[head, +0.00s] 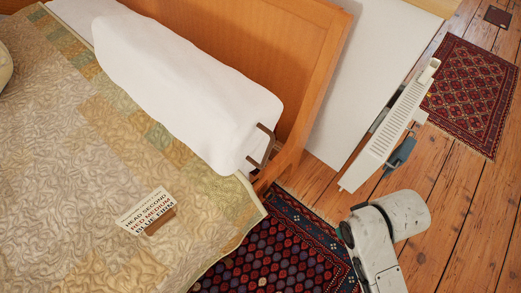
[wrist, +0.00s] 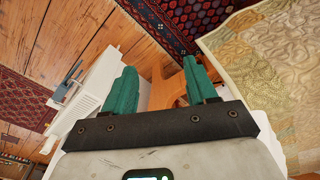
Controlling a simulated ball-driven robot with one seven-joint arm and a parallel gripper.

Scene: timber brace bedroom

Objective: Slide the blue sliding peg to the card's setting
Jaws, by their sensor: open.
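A small card (head: 147,210) stands on the bed quilt in a brown holder. Its print seems to read "HEAD SECOND, RED MEDIUM, BLUE FIRM". I cannot make out a blue sliding peg for certain. A blue-grey piece (head: 401,152) sits beside a white slatted panel; it also shows in the wrist view (wrist: 68,80), but I cannot tell what it is. My gripper (wrist: 158,78) has two teal fingers set wide apart with nothing between them. In the head view my arm is at the lower right, beyond the bed's edge, and its fingers are mostly hidden.
The quilted bed (head: 95,130) fills the left. A white bolster (head: 185,90) lies against the wooden headboard (head: 290,50), with a brown bracket (head: 262,146) at its end. The white slatted panel (head: 390,130) stands right. Patterned rugs (head: 285,250) lie on open plank floor (head: 440,180).

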